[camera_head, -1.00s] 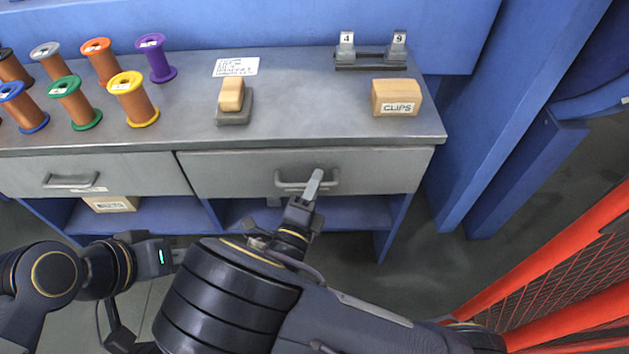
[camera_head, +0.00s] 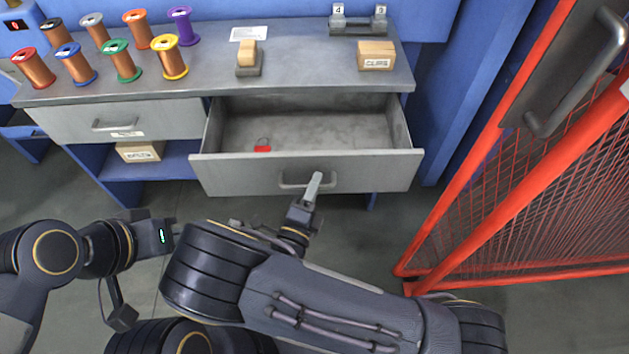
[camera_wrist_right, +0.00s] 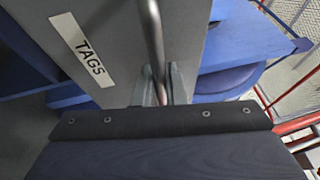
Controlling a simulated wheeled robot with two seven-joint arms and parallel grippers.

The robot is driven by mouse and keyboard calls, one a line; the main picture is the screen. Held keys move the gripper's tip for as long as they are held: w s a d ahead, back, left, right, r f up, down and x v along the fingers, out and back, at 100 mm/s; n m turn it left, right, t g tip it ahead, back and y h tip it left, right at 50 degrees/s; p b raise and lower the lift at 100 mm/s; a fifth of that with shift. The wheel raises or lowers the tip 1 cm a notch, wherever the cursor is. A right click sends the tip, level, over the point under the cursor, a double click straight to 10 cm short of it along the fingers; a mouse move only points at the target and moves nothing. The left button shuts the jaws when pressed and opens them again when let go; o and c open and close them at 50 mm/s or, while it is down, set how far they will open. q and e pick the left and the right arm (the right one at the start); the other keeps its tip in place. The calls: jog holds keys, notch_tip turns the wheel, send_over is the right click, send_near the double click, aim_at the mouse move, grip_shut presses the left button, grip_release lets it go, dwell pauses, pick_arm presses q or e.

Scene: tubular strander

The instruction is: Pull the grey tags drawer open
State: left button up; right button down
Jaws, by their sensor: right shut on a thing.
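The grey tags drawer (camera_head: 238,174) stands pulled well out of the bench, and its hollow shows. A small red tag (camera_head: 262,149) lies inside towards the front left. My right gripper (camera_head: 312,186) is shut on the bar handle (camera_head: 285,181) in the middle of the drawer front. In the right wrist view the drawer front carries a white TAGS label (camera_wrist_right: 82,50), and the handle bar (camera_wrist_right: 154,38) runs down between the fingers (camera_wrist_right: 163,86). My left gripper (camera_head: 172,234) is low at the left, away from the bench; its jaw opening is unclear.
A second grey drawer (camera_head: 160,117) at the left is shut. The bench top (camera_head: 205,82) bears several wire spools, a stamp-like block (camera_head: 248,56) and a clips box (camera_head: 376,55). A red mesh gate (camera_head: 480,190) stands at the right.

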pick_arm(q)
jog(key=shift+s, duration=0.3)
pick_arm(e)
jog(key=shift+s, duration=0.3)
jog(key=c, duration=1.8)
grip_release()
